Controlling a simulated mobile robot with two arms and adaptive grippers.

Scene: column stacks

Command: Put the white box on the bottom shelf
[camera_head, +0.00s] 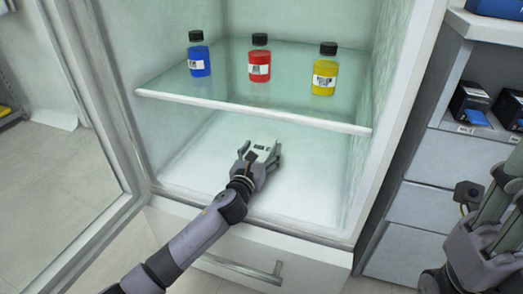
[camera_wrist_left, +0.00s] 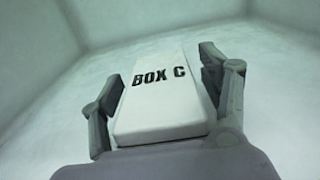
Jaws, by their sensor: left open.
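The white box (camera_head: 261,149) is inside the cabinet's bottom compartment, low over or on the pale bottom shelf (camera_head: 200,168). In the left wrist view the white box (camera_wrist_left: 160,92) shows black "BOX C" lettering and lies between the two fingers. My left gripper (camera_head: 264,154) reaches in under the glass shelf and is open around the box. In the left wrist view the fingers of the left gripper (camera_wrist_left: 160,85) stand on either side of it. Contact between box and shelf is hard to tell. My right gripper (camera_head: 508,172) is partly cut off at the right edge.
A glass shelf (camera_head: 250,108) above holds a blue bottle (camera_head: 199,60), a red bottle (camera_head: 259,66) and a yellow bottle (camera_head: 325,77). Cabinet walls stand at both sides. The bottom shelf is clear around the box. Right of the cabinet is a storage unit (camera_head: 460,150) with small boxes.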

